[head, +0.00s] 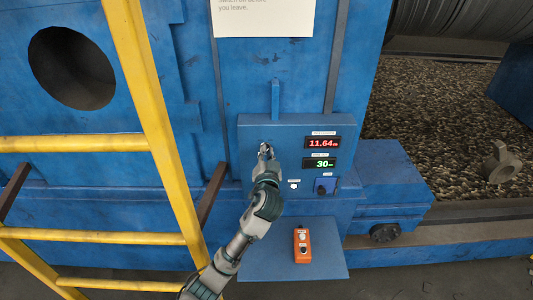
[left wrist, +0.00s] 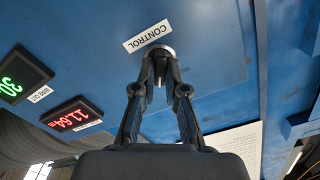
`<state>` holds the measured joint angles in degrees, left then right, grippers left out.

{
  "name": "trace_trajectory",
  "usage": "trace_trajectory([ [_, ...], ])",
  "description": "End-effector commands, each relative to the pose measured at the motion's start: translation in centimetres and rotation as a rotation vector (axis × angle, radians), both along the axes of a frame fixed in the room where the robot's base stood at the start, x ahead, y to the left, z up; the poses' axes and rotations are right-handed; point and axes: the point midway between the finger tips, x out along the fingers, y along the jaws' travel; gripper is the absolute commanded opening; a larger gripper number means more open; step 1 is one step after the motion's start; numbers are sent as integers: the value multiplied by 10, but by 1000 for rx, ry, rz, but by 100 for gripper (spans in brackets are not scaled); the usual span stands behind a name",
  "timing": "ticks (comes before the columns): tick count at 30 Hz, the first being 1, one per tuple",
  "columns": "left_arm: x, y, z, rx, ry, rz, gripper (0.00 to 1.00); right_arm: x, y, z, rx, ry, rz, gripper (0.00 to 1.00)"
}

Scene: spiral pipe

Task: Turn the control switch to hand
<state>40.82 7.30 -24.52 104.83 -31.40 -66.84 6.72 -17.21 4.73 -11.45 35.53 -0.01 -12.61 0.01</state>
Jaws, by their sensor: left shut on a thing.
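The control switch (left wrist: 163,50) is a round, grey knob on the blue panel (head: 255,205). In the left wrist view a white label reading CONTROL (left wrist: 147,36), upside down, sits beside it. My left gripper (head: 265,149) reaches the upper left of the panel in the head view. In the left wrist view its fingers (left wrist: 160,78) are shut on the switch. The fingers hide part of the knob, and I cannot read which position it points to. My right gripper is in neither view.
A red display (head: 323,143) reads 11.64 and a green display (head: 319,163) reads 30. A dark knob (head: 325,187) sits below them. An orange control box (head: 302,245) lies on the shelf (head: 270,262). A yellow ladder (head: 160,130) stands left of my arm.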

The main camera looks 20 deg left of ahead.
Motion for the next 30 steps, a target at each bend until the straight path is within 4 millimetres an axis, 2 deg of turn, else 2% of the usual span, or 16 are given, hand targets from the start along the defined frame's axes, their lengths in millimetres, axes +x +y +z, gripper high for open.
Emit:
trace_trajectory([
  [3,1,0,-1,2,3,0,0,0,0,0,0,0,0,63],
  [4,1,0,-1,2,3,0,16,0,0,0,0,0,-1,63],
  [6,1,0,-1,2,3,0,34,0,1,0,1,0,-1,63],
  [7,1,1,-1,1,2,1,36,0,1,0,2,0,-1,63],
  [24,-1,0,-1,0,2,1,36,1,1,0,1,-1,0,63],
  [28,-11,-4,0,-1,-1,-1,36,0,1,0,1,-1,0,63],
  [30,-23,-8,-1,-2,0,-2,36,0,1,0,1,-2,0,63],
])
